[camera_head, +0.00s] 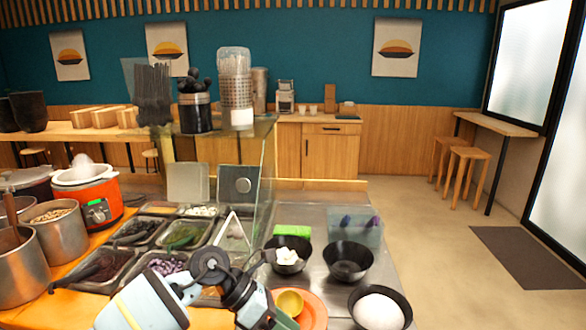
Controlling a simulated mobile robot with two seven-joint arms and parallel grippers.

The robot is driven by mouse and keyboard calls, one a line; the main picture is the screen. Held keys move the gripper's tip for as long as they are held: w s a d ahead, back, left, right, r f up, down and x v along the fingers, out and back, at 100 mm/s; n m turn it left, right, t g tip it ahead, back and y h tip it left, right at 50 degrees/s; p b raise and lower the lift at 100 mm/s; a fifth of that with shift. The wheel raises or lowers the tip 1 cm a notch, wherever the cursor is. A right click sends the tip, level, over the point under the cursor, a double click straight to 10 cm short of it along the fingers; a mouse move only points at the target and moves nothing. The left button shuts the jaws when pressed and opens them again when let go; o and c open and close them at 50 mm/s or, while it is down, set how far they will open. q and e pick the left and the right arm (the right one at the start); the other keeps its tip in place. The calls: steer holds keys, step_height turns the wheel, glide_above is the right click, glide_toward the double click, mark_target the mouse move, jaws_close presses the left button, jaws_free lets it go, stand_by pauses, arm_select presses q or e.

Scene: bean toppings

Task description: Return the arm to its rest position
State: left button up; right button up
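My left arm (148,302), light blue and white with dark joints, reaches in from the bottom left of the head view. It bends over the front edge of the topping trays and ends near an orange plate (316,309). Its gripper fingers do not show clearly against the dark parts, so I cannot tell whether they are open or shut. A yellow rounded scoop-like thing (290,302) is at the plate, close to the end of the arm. I cannot tell whether the arm touches it. My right gripper is not in view.
A black bowl with white pieces (287,256), an empty black bowl (348,262) and a black bowl with a white mound (379,309) stand on the counter. Topping trays (185,235), steel pots (60,235) and an orange cooker (88,195) stand left. A glass guard (262,185) rises behind.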

arm_select(q)
steer(key=s+d+n+t+h, duration=0.5)
steer(key=s+n+h, duration=0.2)
steer(key=n+h, duration=0.4)
steer(key=s+a+f+n+t+y+p, duration=0.1)
steer(key=s+a+f+n+t+y, duration=0.2)
steer(key=a+f+n+t+y, duration=0.75)
steer(key=s+a+f+n+t+y+p, duration=0.1)
steer(key=s+a+f+n+t+y, duration=0.3)
steer(key=n, duration=1.3)
steer(key=s+a+f+n+g+y, duration=0.2)
steer(key=s+a+f+n+g, duration=0.2)
steer(key=s, duration=0.5)
steer(key=s+a+f+n+g+y, duration=0.2)
steer(key=s+a+f+n+g, duration=0.2)
steer(key=s+f, duration=0.5)
steer(key=shift+s+a+n+p, duration=0.3)
steer(key=shift+s+a+n, duration=0.35)
steer(key=shift+a, duration=0.4)
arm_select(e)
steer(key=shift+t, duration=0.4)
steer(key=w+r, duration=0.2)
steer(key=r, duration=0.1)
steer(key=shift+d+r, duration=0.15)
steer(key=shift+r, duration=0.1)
arm_select(q)
steer(key=shift+w+g+y, duration=0.1)
steer(key=shift+g+y, duration=0.15)
